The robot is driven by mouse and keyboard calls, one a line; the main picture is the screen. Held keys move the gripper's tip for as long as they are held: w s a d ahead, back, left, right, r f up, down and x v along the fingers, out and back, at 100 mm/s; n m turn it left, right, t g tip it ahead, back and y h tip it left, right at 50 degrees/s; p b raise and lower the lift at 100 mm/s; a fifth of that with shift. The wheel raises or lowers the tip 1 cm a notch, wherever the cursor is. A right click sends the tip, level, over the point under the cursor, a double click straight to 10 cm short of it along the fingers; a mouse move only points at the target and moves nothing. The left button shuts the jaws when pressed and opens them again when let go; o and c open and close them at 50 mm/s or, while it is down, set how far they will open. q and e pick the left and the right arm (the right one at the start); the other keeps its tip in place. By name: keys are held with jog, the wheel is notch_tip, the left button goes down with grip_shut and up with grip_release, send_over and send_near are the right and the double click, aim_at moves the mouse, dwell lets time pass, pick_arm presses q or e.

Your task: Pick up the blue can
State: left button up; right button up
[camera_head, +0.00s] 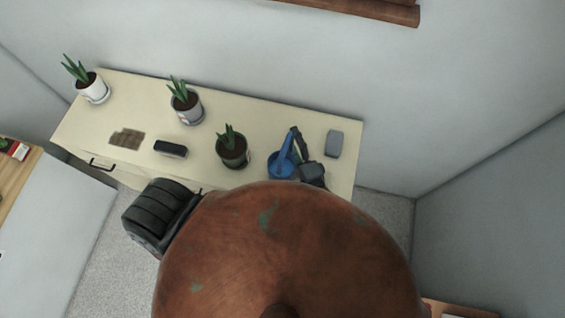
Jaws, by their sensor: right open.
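The blue can (281,166) is a small blue watering can with a long upright part. It stands towards the right end of a pale table (260,117). My right gripper (301,152) is dark and open, just right of the can, with a finger close beside the can's upright part. I cannot tell whether they touch. The rest of my right arm is hidden behind a large brown dome in the foreground. My left gripper is not in view.
The brown dome (285,255) blocks the lower middle. Potted plants (232,152) (187,106) (93,88), a black box (170,149), a brown flat item (127,138) and a grey block (335,143) are on the table. A wall stands behind it.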

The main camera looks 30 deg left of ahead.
jog(key=shift+c, duration=0.3)
jog(key=c, duration=0.8)
jog(key=shift+r, duration=0.1)
jog(key=shift+c, duration=0.5)
jog(key=shift+r, duration=0.1)
notch_tip(320, 180, up, 10)
jog(key=p, duration=1)
jog(key=shift+w, duration=0.1)
